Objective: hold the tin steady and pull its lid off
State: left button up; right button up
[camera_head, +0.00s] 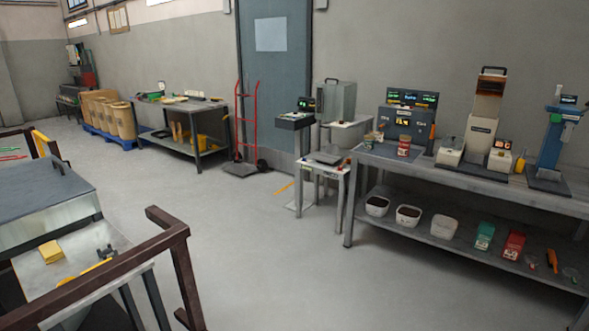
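A small red container (404,146) that may be the tin stands upright on the right-hand workbench (470,179), in front of a dark blue instrument with lit displays. It is too small here to tell whether it has a lid. A small pale jar or can (369,140) stands to its left on the same bench. A green container (484,236) and another red container (514,245) stand on the bench's lower shelf. Neither of my grippers is in view, and nothing is being held in this view.
A brown railing (110,264) crosses the left foreground beside a metal machine (45,205). A small white table (325,168) with a scale stands left of the workbench. A red hand truck (247,120) stands near the blue door. The grey floor (260,245) between is open.

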aim_at(368, 145)
jog(key=i+z, duration=0.35)
jog(key=i, duration=0.2)
jog(key=i+z, duration=0.3)
jog(key=i, duration=0.25)
jog(key=i+j+z, duration=0.35)
jog(key=i, duration=0.2)
jog(key=i+j+z, duration=0.45)
jog(key=i+j, duration=0.85)
jog(key=j, duration=0.55)
jog(key=i+j+u, duration=0.1)
jog(key=j, duration=0.35)
